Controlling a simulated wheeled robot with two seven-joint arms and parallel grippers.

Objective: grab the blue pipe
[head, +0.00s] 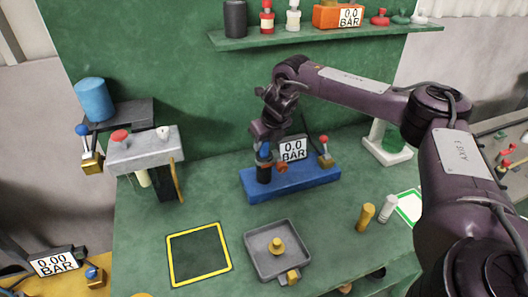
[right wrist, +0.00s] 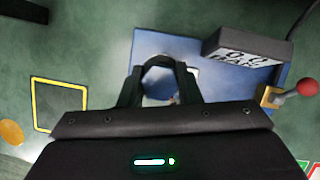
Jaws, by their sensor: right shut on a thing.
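My right gripper (head: 265,150) is above the left part of the blue base block (head: 316,182) and points down. It is shut on a short round pipe, which looks dark blue (head: 263,156) between the fingers in the head view. The right wrist view shows the pipe end-on as a ring (right wrist: 160,80) between the fingertips of the right gripper (right wrist: 158,88). A black upright piece (head: 264,174) stands just below the fingers on the block; I cannot tell whether the pipe touches it. My left gripper is not in view.
A gauge (head: 292,149) and a red-knobbed valve (head: 325,150) sit on the block, close to the gripper. A grey tray (head: 256,265) and yellow-framed square (head: 177,276) lie in front. A blue cylinder (head: 93,100) stands at left. A shelf (head: 300,37) is behind.

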